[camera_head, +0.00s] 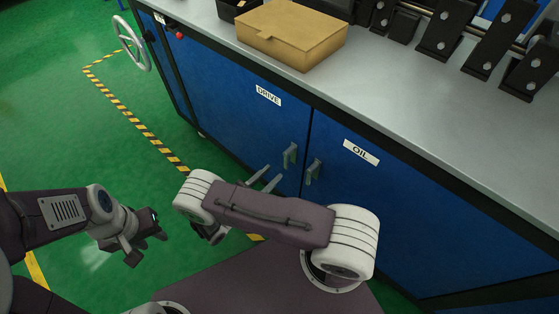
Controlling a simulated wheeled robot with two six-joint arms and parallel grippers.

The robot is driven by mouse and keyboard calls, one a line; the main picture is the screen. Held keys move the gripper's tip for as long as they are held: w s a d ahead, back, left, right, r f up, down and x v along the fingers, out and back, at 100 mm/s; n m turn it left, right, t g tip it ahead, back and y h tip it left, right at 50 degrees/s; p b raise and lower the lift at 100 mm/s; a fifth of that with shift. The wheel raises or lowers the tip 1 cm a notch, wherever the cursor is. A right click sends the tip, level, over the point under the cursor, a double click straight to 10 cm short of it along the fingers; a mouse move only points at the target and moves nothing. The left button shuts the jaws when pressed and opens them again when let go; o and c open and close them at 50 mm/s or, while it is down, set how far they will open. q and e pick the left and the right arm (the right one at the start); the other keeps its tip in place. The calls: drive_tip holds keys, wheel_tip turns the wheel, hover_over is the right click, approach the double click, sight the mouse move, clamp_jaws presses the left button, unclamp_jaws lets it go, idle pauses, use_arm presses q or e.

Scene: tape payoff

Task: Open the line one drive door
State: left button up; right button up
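The blue drive door (240,110) has a white DRIVE label (268,95) and is closed flush with the cabinet front. Its grey vertical handle (290,156) sits near the right edge. My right gripper (268,179) is just left of and below this handle, its two fingers apart and nothing between them. They appear clear of the handle; the forearm hides the rest of the gripper. My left gripper (146,243) is over the green floor at the left, with its fingers apart and empty, away from the door.
The blue OIL door (390,205) with its handle (313,171) adjoins on the right. A cardboard box (292,33) and black brackets (447,28) stand on the grey worktop (385,85). A white handwheel (132,45) sticks out at the left. Green floor is clear left of the cabinet.

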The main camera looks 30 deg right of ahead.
sight(285, 162)
drive_tip(key=b+x, duration=0.1)
drive_tip(key=x, duration=0.7)
drive_tip(key=shift+d+f, duration=0.1)
clamp_jaws()
idle(1.1)
